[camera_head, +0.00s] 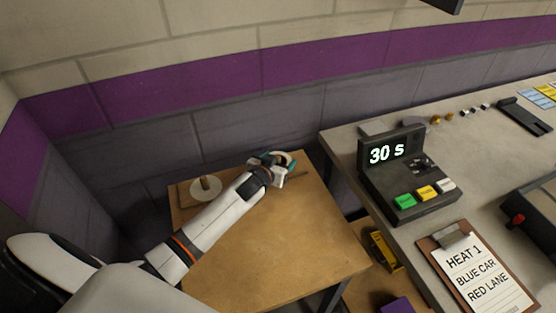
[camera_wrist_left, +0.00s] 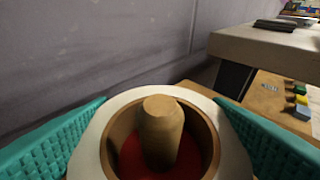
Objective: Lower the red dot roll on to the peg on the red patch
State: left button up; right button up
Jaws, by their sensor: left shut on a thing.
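My left gripper (camera_head: 273,169) is over the back of the wooden table (camera_head: 270,240), its teal pads shut on a cream-white roll (camera_wrist_left: 233,152). In the left wrist view the roll is seen from above, with a pad at each side. A wooden peg (camera_wrist_left: 160,128) stands in the roll's hole, and its top overlaps the far rim. A red patch (camera_wrist_left: 131,160) shows at the bottom of the hole around the peg. I cannot tell whether the roll's underside touches the patch. No red dot shows on the visible part of the roll. My right gripper is not in view.
Another pale roll (camera_head: 205,191) lies around a peg at the table's back left. A grey counter (camera_head: 350,152) on the right holds a timer box (camera_head: 395,153) reading 30 s and a clipboard (camera_head: 473,272). The table's front is clear.

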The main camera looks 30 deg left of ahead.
pick_arm(q)
jog(key=o, duration=1.1)
jog(key=shift+c, duration=0.2)
jog(key=v, duration=1.2)
jog(key=shift+s, duration=0.1)
